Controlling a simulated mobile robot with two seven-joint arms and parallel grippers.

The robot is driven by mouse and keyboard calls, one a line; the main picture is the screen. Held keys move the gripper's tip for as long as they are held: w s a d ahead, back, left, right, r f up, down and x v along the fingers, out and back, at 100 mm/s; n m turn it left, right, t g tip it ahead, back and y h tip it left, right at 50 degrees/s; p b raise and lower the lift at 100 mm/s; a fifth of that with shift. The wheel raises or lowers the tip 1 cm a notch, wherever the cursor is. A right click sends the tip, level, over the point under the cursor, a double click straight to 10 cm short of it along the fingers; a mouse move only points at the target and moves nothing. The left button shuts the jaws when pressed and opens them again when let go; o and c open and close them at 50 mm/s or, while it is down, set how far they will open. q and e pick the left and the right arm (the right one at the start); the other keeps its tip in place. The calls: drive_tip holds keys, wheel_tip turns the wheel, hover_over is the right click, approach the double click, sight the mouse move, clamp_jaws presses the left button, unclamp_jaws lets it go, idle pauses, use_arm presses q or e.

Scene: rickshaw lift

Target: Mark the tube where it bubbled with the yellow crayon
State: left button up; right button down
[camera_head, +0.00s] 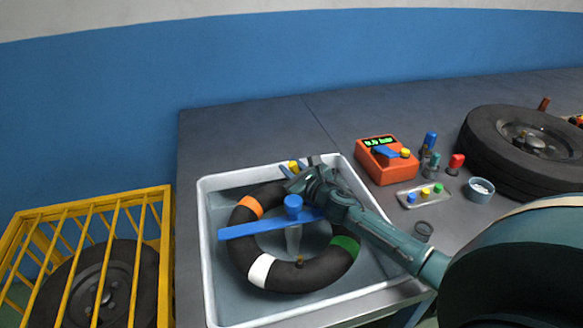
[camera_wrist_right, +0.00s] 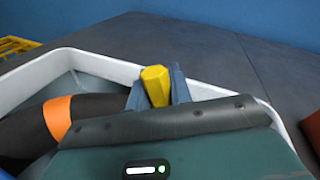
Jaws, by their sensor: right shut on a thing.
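The black tube (camera_head: 243,251) lies as a ring in a white tub (camera_head: 205,262), with orange (camera_head: 249,207), white (camera_head: 260,270) and green (camera_head: 344,247) bands. A blue bar (camera_head: 240,231) with a round knob lies across it. My right gripper (camera_head: 296,168) is over the far side of the tube, near the tub's far rim. It is shut on the yellow crayon (camera_wrist_right: 156,86), whose end shows between the fingers in the right wrist view. The gripper hides the tube beneath it, so I cannot tell whether the crayon touches it. I see no bubbles. My left gripper is not in view.
Right of the tub stand a red box with a green display (camera_head: 385,161), a small tray of coloured caps (camera_head: 423,195), small bottles, a round tin (camera_head: 480,189) and a tyre (camera_head: 490,143). A yellow cage (camera_head: 100,215) holds a wheel at left. The bench behind the tub is clear.

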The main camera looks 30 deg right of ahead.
drive_tip(key=shift+s+d+f, duration=0.1)
drive_tip(key=shift+s+d, duration=0.7)
drive_tip(key=shift+d, duration=0.05)
drive_tip(key=shift+w+a, duration=0.1)
drive_tip(key=shift+w+a, duration=0.7)
drive_tip(key=shift+a, duration=0.1)
drive_tip(key=shift+s+d+f, duration=0.1)
drive_tip(key=shift+d, duration=0.1)
drive_tip(key=shift+s+d, duration=0.65)
idle(0.3)
